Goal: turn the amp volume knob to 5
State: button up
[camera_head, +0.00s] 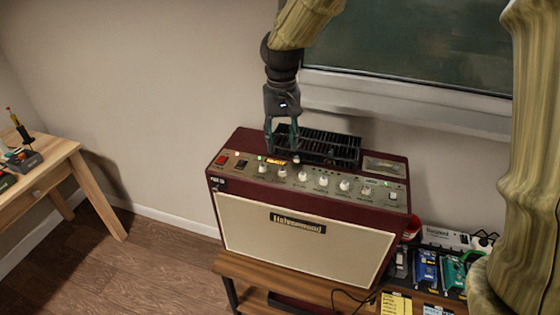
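The amp (310,235) is a dark red cabinet with a cream front grille, standing on a wooden stand. Its top panel (313,192) carries a row of several cream-white knobs (302,177). Their labels and settings are too small to read, so I cannot tell which is volume or where it points. My gripper (282,147) hangs pointing down above the left half of the panel, just behind the second and third knobs from the left. Its two fingers are apart, and I see nothing held between them. I cannot tell whether a fingertip touches the panel.
A black slotted grille (318,147) rises behind the knobs, close to my gripper. A red switch (221,160) is at the panel's left end. Boxes and pedals (426,270) sit right of the amp. A wooden table (50,173) stands far left, with open floor between.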

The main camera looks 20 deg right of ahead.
aim_at(282, 169)
jog(key=f+p, duration=0.1)
jog(key=f, duration=0.8)
jog(key=shift+w+d+f+p, duration=0.1)
jog(key=shift+d+f+p, duration=0.15)
jog(key=shift+p, duration=0.1)
grip_shut()
